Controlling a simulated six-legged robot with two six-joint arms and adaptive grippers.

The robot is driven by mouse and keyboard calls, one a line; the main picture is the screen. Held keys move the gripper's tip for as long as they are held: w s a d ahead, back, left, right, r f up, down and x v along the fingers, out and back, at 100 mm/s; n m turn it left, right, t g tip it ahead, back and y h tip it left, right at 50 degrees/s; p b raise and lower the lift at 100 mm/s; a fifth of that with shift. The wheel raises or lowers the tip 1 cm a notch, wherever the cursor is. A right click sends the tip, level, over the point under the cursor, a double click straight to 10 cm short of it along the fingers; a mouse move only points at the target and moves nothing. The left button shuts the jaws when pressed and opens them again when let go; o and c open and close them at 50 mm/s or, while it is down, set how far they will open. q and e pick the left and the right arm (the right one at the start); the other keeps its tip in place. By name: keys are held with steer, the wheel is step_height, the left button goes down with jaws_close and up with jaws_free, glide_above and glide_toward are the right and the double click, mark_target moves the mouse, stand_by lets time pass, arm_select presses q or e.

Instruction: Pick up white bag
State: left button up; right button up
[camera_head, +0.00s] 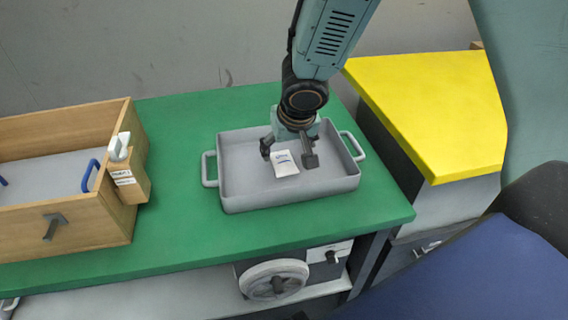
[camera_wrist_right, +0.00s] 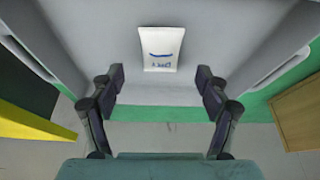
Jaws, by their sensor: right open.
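The white bag (camera_head: 286,164) lies in a grey tray (camera_head: 292,199) with a handle at each end, on the green table. It is small, with blue print on it. My right gripper (camera_head: 288,154) reaches down into the tray from above, its two fingers spread apart around the bag's position. In the right wrist view the bag (camera_wrist_right: 161,48) lies beyond the open, empty fingertips (camera_wrist_right: 160,75), roughly centred between them and not gripped. My left gripper is not in view.
A wooden box (camera_head: 75,235) with a blue-handled item inside stands on the left of the green table (camera_head: 185,110). A white device (camera_head: 120,150) sits at its corner. A yellow-topped surface (camera_head: 430,105) stands at the right. Green table is clear between box and tray.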

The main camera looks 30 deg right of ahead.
mark_target(284, 160)
steer(key=b+x, duration=0.2)
steer(key=x, duration=0.2)
steer(key=shift+f, duration=0.4)
steer(key=shift+d+f, duration=0.15)
steer(key=shift+a, duration=0.45)
steer(key=shift+d, duration=0.3)
steer(key=c, duration=0.5)
steer(key=shift+a, duration=0.15)
steer(key=c, duration=0.7)
